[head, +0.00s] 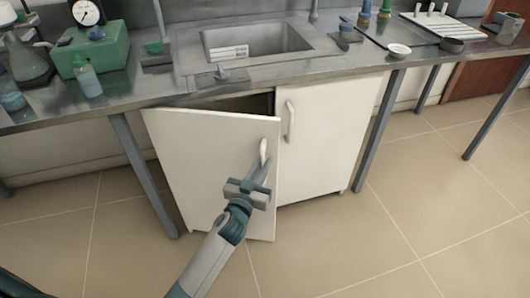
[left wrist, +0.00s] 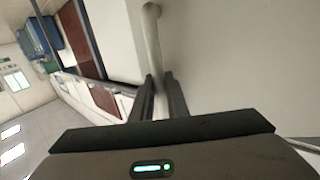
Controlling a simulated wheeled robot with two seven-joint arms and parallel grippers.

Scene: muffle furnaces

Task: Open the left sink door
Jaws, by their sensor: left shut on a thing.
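The left sink door (head: 205,165) is a white panel under the sink, standing partly open with a dark gap along its top edge. Its white handle (head: 263,152) is near its right edge. My left gripper (head: 258,172) is shut on the lower part of that handle. In the left wrist view the handle (left wrist: 151,40) runs down between the two dark fingers (left wrist: 158,95). The right sink door (head: 325,135) is closed, with its own white handle (head: 290,121). My right gripper is not in view.
The metal sink (head: 255,42) is set in the grey counter above the doors. A green box (head: 100,50) and glassware stand on the counter at the left. Counter legs (head: 145,175) stand on both sides of the cabinet. The tiled floor (head: 400,240) in front is clear.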

